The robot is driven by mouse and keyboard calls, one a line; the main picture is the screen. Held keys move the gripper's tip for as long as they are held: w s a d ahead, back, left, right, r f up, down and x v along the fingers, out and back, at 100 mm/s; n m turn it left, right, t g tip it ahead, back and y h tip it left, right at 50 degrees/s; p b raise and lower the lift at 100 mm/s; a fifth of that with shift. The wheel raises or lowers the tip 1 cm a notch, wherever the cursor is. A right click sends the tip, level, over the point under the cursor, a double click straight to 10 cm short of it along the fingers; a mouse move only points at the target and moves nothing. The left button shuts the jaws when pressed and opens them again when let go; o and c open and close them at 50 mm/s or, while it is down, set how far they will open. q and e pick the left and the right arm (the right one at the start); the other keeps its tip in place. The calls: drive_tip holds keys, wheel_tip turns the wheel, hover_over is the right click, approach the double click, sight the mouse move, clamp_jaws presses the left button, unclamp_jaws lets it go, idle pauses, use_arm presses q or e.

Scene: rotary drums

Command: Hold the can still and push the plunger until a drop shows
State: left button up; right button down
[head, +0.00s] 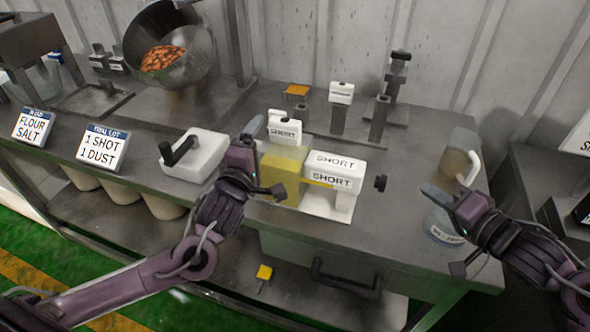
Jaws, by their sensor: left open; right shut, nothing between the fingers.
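A yellow, box-shaped body (284,163), possibly the can, stands near the front edge of the bench, with a white block marked SHORT (285,132) on top. White parts marked SHORT (334,163) adjoin it on the right, and a black knob (380,183) protrudes from their right side; it may be the plunger. My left gripper (252,128) is open just left of the yellow body; I cannot tell whether they touch. My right gripper (432,192) is shut and empty, right of the knob and apart from it. No drop is visible.
A white block with a black handle (192,156) lies left of my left gripper. A clear jug (459,155) and a labelled jar (443,225) stand near my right gripper. Metal posts (380,118) stand behind. Signs (103,147) line the left front. Bare bench lies behind the knob.

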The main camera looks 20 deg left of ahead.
use_arm(q)
drive_tip(key=shift+s, duration=0.1)
drive_tip(key=s+d, duration=0.1)
drive_tip(key=s, duration=1)
drive_tip(key=shift+s, duration=0.4)
drive_tip(key=shift+d+f, duration=0.1)
drive_tip(key=shift+d, duration=0.05)
